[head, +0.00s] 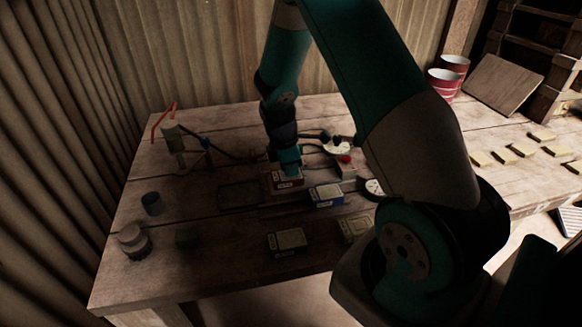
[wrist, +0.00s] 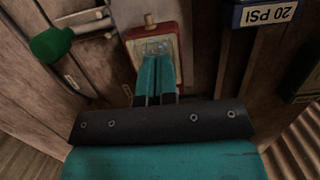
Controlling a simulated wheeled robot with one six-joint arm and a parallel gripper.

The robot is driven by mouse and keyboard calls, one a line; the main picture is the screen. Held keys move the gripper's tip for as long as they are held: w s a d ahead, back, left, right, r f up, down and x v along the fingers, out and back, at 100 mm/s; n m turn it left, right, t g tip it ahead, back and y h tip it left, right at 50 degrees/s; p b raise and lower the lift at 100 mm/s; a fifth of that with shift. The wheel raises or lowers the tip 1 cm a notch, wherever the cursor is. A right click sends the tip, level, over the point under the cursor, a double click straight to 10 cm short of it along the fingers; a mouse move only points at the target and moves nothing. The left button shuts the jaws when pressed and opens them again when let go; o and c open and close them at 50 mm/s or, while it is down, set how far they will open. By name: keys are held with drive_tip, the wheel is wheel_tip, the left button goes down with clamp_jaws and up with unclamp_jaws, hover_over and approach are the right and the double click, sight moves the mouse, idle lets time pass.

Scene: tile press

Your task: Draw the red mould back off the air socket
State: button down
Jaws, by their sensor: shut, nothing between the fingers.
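The red mould (head: 287,181) lies on the wooden table near its middle, with a pale top and a label on its front side. In the wrist view the red mould (wrist: 179,34) shows a red rim around a pale face, and a small brass stub (wrist: 150,20) stands at its far edge. My gripper (head: 287,170) points down at the mould. In the wrist view my gripper (wrist: 158,58) has its teal fingers together over the near part of the mould, with nothing between them. I cannot tell whether the fingertips touch it. I cannot make out the air socket clearly.
A blue mould (head: 326,195) stands close to the right, labelled 20 PSI in the wrist view (wrist: 265,14). Another mould (head: 287,240) lies nearer the front edge. A dark tray (head: 238,194) lies to the left.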

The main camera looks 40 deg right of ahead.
drive_tip(key=shift+a+r+p, duration=0.3)
drive_tip(key=shift+p, duration=0.2)
drive_tip(key=shift+w+a+f, duration=0.15)
drive_tip(key=shift+a, duration=0.05)
drive_tip(key=w+a+b, duration=0.1)
drive_tip(key=a, duration=0.1)
drive_tip(key=w+a+b, duration=0.1)
drive_tip(key=w+a, duration=0.1)
drive_tip(key=a, duration=0.1)
drive_tip(key=w+a+b, duration=0.1)
drive_tip(key=w+a, duration=0.1)
drive_tip(key=a, duration=0.1)
drive_tip(key=shift+a, duration=0.25)
drive_tip(key=shift+w+a+r, duration=0.25)
drive_tip(key=shift+w+a, duration=0.1)
drive_tip(key=shift+a, duration=0.25)
